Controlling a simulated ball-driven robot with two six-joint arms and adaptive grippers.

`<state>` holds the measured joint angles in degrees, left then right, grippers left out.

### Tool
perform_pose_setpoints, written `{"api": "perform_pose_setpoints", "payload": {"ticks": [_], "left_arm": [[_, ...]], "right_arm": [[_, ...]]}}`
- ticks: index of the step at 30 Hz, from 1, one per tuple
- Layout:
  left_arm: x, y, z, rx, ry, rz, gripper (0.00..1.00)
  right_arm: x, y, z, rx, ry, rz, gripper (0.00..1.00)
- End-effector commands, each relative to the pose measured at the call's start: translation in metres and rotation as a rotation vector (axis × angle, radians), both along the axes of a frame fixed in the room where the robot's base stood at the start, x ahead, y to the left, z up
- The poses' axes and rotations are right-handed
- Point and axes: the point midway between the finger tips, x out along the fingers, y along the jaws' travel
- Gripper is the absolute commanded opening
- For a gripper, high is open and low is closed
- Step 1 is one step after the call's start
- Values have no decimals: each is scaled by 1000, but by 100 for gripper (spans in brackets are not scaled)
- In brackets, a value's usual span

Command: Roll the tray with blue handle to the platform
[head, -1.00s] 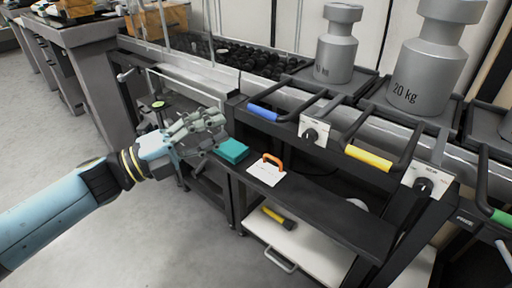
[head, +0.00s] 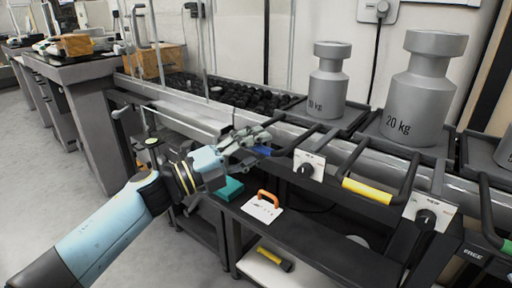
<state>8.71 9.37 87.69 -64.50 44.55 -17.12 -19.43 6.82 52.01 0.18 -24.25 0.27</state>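The tray with the blue handle (head: 264,151) is on the roller table in the middle of the head view. A grey weight (head: 328,85) marked kg stands on that tray. My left gripper (head: 258,137) is at the left end of the blue handle and overlaps it in the picture. I cannot tell whether its fingers are closed around the handle or only beside it. The platform with black rollers (head: 222,91) lies to the left of the tray, behind a metal edge. My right gripper is not in view.
A yellow-handled tray (head: 367,191) with a 20 kg weight (head: 424,92) stands to the right. Dial boxes (head: 309,166) sit on the front rail. The shelf below holds a teal box (head: 229,188) and an orange-handled item (head: 264,206). Floor at left is clear.

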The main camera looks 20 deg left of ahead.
Motion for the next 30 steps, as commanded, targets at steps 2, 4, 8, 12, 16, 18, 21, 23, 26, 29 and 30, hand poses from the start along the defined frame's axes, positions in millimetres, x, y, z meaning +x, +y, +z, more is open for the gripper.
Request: {"api": "perform_pose_setpoints", "payload": {"ticks": [2,4,8,12,16,18,21,23,26,29,30], "left_arm": [[0,0,0,0,0,0,36],[0,0,0,0,0,0,36],[0,0,0,0,0,0,27],[0,0,0,0,0,0,9],[0,0,0,0,0,0,0],[0,0,0,-1,1,1,0],[0,0,-1,0,1,1,0],[0,0,-1,0,1,1,0],[0,0,-1,1,2,1,0],[0,1,-1,1,2,1,0],[0,2,-2,2,1,1,0]], "right_arm": [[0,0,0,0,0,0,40],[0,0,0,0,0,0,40],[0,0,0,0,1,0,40],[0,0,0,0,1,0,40],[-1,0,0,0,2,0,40],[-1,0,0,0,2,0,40],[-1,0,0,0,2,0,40],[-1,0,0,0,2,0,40],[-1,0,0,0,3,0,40],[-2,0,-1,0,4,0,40],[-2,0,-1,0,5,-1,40]]}}
